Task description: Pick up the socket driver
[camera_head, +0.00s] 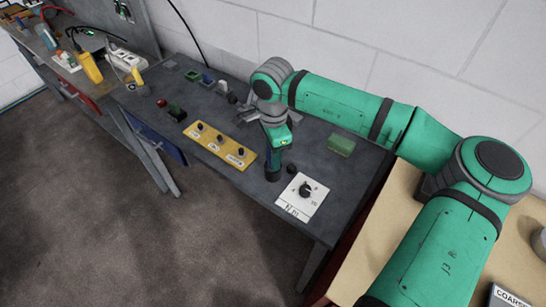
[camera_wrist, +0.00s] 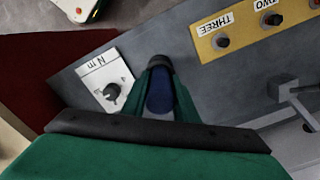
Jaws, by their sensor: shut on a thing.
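My gripper (camera_head: 272,160) points down over the grey workbench (camera_head: 330,180), between the yellow panel and the white dial panel. In the wrist view my gripper (camera_wrist: 160,85) has its green fingers closed around a blue handle, which I take to be the socket driver (camera_wrist: 160,95). A dark, round end shows just beyond the fingertips. In the head view the fingers mostly hide the driver. I cannot tell whether its lower end touches the bench.
The yellow panel (camera_head: 220,146) with black knobs lies left of my gripper. The white dial panel (camera_head: 301,200), marked N m, lies at the front right. A green block (camera_head: 341,145) sits to the right. A red button (camera_head: 161,103) and small items stand farther left.

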